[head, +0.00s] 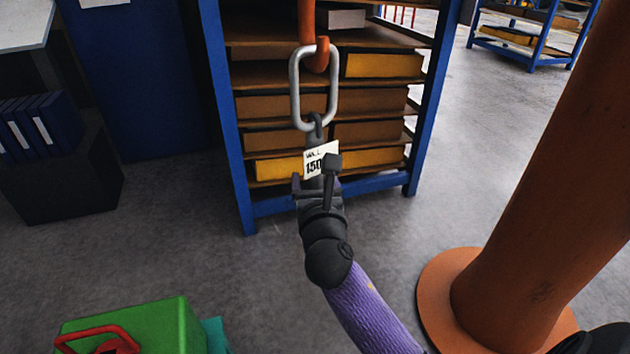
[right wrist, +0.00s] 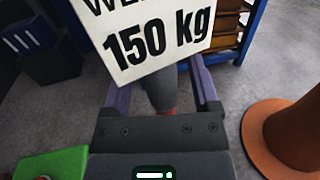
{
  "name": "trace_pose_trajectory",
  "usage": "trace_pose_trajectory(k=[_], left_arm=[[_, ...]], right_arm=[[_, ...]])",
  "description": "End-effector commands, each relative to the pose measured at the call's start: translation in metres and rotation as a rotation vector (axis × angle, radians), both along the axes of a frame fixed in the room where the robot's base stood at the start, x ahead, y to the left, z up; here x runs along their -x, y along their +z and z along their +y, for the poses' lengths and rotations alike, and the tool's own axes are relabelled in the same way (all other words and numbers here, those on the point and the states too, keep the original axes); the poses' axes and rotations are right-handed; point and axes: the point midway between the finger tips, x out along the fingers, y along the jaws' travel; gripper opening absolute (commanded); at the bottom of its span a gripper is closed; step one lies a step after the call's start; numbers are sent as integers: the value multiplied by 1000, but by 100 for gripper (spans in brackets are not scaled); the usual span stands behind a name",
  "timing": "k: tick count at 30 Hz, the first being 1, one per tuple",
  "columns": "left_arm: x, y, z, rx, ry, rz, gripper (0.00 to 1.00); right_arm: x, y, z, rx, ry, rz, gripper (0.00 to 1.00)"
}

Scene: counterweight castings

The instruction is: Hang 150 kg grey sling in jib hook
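The orange jib hook (head: 322,57) hangs at the top middle of the head view. A silver oblong link (head: 295,88) is at the hook, with the hook's tip showing inside its top end. The dark grey sling (head: 315,131) hangs from the link's lower end, roughly upright. Its white 150 kg tag (head: 316,160) also fills the top of the right wrist view (right wrist: 150,40). My right gripper (head: 317,184) is around the sling just below the tag. Its purple fingers stand either side of the sling (right wrist: 160,92), seemingly with gaps. My left gripper is out of view.
A thick orange post (head: 525,220) on a round base stands at the right. A blue-framed rack (head: 228,120) with boxes stands behind the hook. A green block (head: 150,325) with a red handle is at the lower left. Grey floor lies between.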

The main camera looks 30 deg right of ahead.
Motion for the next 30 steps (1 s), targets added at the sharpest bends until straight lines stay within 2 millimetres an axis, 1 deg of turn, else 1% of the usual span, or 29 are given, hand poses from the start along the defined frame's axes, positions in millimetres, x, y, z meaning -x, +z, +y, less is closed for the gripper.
trace_pose_trajectory(k=[7,9,11,18,21,24,27,29,30], left_arm=[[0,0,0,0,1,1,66],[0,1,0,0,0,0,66],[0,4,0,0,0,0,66],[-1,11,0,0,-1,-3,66],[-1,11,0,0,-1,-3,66],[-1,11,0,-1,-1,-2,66],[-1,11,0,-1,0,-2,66],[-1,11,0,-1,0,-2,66],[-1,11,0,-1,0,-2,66]], right_arm=[[1,-3,0,-2,-1,7,84],[5,-2,2,-3,0,8,84],[14,-2,7,-2,1,7,84],[66,-1,31,-4,1,6,84],[81,-2,39,-1,1,5,84],[89,-1,42,-2,0,2,84],[90,-2,43,-5,0,3,84],[88,-12,45,-39,11,16,84],[85,-30,48,-103,26,36,84]])
